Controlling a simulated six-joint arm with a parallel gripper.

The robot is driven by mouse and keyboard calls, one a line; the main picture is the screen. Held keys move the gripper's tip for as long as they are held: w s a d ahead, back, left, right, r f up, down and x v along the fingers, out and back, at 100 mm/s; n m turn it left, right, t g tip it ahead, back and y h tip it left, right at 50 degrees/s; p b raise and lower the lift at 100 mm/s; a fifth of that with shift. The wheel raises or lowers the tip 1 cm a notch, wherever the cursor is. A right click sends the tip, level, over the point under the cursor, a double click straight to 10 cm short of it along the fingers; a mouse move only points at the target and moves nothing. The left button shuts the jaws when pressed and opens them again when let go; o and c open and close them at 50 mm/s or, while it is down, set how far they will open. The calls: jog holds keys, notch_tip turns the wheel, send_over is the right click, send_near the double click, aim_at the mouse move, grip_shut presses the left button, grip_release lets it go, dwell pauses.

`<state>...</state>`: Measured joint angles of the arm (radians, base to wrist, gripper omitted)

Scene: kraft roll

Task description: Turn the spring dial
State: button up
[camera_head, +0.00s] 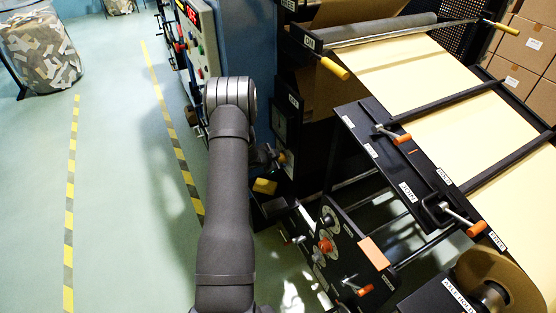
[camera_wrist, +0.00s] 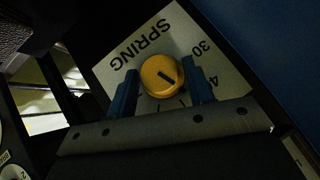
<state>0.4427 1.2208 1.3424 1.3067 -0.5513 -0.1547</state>
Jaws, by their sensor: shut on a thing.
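The spring dial is a round yellow knob (camera_wrist: 161,76) with a dark pointer mark, in the wrist view. It sits on a pale plate (camera_wrist: 118,62) printed "SPRING" with numbers, of which 30 and a 4 show. My gripper (camera_wrist: 163,82) has one blue finger on each side of the knob and is shut on it. In the head view my grey arm reaches toward the dark machine side; a small yellow-orange part (camera_head: 282,158) shows beside the wrist there. The gripper itself is mostly hidden behind the arm in that view.
A lower panel (camera_head: 330,245) with a red knob and orange-handled levers stands to the right of my arm. The kraft paper web (camera_head: 400,75) runs across the machine at right. A control box (camera_head: 199,40) stands behind my arm. Open floor lies at left.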

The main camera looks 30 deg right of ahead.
jog(key=shift+d, duration=0.1)
dwell(0.6)
jog(key=o, duration=0.8)
jog(key=v, duration=1.7)
jog(key=shift+w+a+r, duration=0.2)
jog(key=shift+w+r, duration=0.05)
jog(key=shift+d, duration=0.1)
jog(key=x, duration=1.7)
jog(key=shift+s+f, duration=0.2)
jog(key=shift+f, duration=0.05)
